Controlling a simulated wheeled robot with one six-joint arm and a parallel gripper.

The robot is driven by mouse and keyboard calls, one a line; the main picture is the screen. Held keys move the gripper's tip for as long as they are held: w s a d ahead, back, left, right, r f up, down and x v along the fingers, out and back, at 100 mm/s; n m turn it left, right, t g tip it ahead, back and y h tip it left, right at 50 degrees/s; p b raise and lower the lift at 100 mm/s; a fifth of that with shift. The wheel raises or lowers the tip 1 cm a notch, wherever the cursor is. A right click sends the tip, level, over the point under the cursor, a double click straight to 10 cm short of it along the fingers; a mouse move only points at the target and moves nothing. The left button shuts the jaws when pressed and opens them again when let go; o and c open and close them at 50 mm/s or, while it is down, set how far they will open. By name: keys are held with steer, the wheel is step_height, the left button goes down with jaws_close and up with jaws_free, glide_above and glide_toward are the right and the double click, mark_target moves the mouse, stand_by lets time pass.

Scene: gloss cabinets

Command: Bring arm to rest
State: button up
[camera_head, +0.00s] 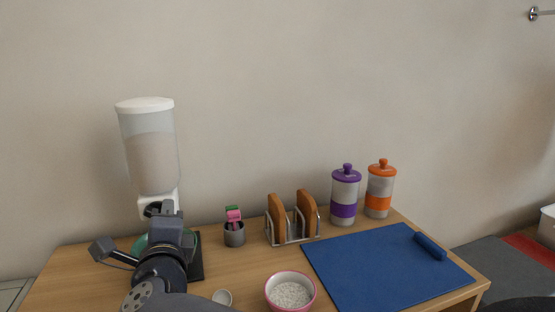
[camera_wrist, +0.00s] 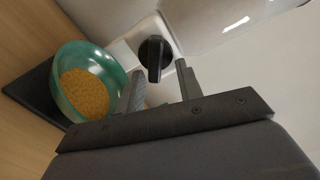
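My gripper (camera_wrist: 160,70) shows in the wrist view with two grey fingers apart and nothing between them. The black knob (camera_wrist: 154,58) of a dispenser is just beyond the fingertips; a gap seems to separate them. In the head view my arm reaches up from the bottom left, and my gripper (camera_head: 163,212) is in front of the dispenser's lower part. The dispenser (camera_head: 152,160) has a clear container and white lid. A green bowl (camera_wrist: 67,99) with orange-brown grains sits under it, left of the fingers; my arm mostly hides it in the head view.
A pink-rimmed bowl (camera_head: 288,275) and small white cup (camera_head: 222,297) are in front. A blue mat (camera_head: 375,265) lies right.

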steer(key=n+p, duration=0.1)
steer(key=n, duration=0.1)
steer(key=n+p, duration=0.2)
steer(key=shift+r, duration=0.4)
